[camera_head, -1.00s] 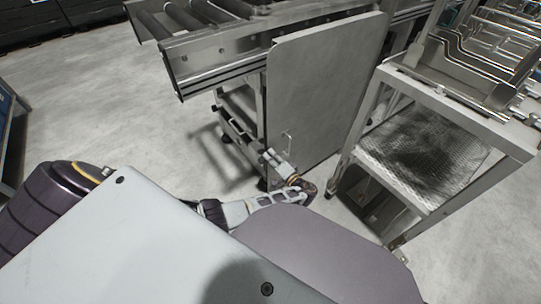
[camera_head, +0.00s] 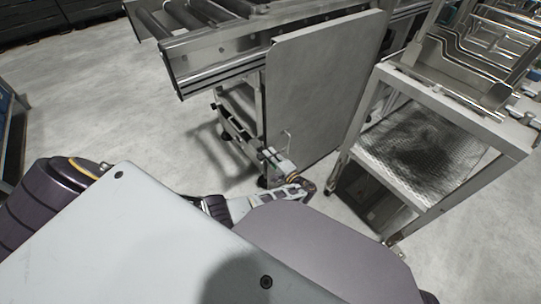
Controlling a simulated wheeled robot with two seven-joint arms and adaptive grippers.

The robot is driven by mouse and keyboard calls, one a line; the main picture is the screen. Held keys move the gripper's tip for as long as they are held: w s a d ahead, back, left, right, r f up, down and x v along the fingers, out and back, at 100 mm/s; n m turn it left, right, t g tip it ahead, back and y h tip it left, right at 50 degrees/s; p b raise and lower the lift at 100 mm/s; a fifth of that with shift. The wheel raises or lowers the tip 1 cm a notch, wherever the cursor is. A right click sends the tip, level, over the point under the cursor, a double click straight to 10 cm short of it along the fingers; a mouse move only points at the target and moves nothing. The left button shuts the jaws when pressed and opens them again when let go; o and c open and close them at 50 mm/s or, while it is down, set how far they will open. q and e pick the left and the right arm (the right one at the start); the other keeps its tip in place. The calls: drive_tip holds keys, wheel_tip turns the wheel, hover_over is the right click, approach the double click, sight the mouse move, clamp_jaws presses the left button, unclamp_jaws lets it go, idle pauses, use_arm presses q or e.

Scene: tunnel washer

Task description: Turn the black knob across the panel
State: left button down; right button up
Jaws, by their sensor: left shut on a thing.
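A grey metal panel (camera_head: 320,85) stands upright at the centre, in front of a roller conveyor. My left gripper (camera_head: 268,158) is low at the panel's lower left edge, by a thin wire handle (camera_head: 287,135). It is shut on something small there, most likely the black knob. The knob itself cannot be made out, as the fingers cover that spot and show very small. My right gripper is not in view.
The roller conveyor (camera_head: 215,65) stands behind and left of the panel. A metal rack with a mesh shelf (camera_head: 425,145) stands close on the right, with a narrow gap beside the panel. The floor (camera_head: 100,110) on the left is clear.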

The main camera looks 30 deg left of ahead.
use_arm(q)
drive_tip(key=c, duration=1.5)
unclamp_jaws()
drive_tip(key=shift+v, duration=3.75)
